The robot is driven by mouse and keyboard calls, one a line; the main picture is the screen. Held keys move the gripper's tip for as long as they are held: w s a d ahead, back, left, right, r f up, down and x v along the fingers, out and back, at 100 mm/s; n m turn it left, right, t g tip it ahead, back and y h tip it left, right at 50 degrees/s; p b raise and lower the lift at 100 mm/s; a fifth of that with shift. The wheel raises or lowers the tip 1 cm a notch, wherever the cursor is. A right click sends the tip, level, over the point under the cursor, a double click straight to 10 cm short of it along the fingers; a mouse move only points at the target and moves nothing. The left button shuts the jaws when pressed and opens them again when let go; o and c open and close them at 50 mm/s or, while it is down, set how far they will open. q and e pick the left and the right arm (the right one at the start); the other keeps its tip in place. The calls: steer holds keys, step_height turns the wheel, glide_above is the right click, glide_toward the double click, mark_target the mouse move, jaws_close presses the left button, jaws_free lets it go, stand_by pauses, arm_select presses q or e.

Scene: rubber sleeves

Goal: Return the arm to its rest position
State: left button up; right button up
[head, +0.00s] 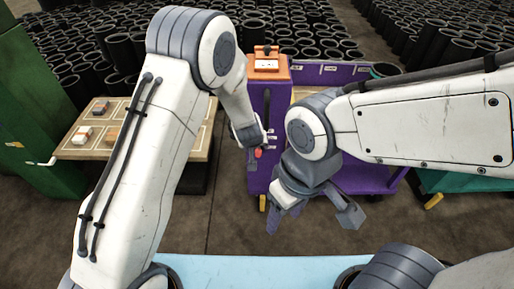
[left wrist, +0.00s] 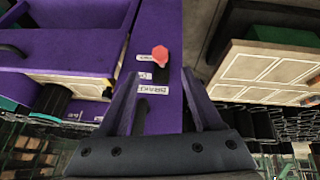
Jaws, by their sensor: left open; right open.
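My left gripper (head: 256,160) hangs in front of the purple post of a cart in the head view. In the left wrist view its two fingers (left wrist: 163,82) are apart, with nothing held between them. A red knob (left wrist: 159,54) on the purple cart post (left wrist: 170,20) shows just beyond the fingertips, apart from them as far as I can tell. My right gripper (head: 311,222) is open and empty, lower and to the right, above the floor between the cart and the pale blue surface.
The purple cart (head: 375,178) stands ahead, an orange box (head: 268,66) on its post. A table with small boxes (head: 190,150) is left, beside a green cabinet (head: 30,110). Many black sleeves (head: 450,55) fill the back. A pale blue surface (head: 255,270) lies in front.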

arm_select(q)
steer(key=shift+s+r, duration=0.15)
steer(key=shift+r, duration=0.1)
stand_by(0.3)
steer(key=s+d+r+m+g+h+p, duration=0.1)
steer(key=s+d+r+m+g+p, duration=0.15)
steer(key=s+r, duration=0.55)
steer(key=s+d+r+m+g+h+p, duration=0.1)
steer(key=s+d+r+m+p, duration=0.15)
steer(key=s+r, duration=0.5)
steer(key=s+a+r+m+g+y+p, duration=0.1)
steer(key=s+a+r+p, duration=0.1)
steer(key=s+a+r, duration=0.2)
steer(key=s+a+r+m+g+y+p, duration=0.1)
steer(key=s+a+r, duration=0.3)
steer(key=s+r, duration=0.4)
steer(key=s+m+p, duration=0.1)
steer(key=s, duration=0.4)
steer(key=shift+s+a+r+m, duration=0.25)
steer(key=shift+a+m, duration=0.05)
steer(key=shift+a, duration=0.05)
steer(key=shift+g, duration=0.25)
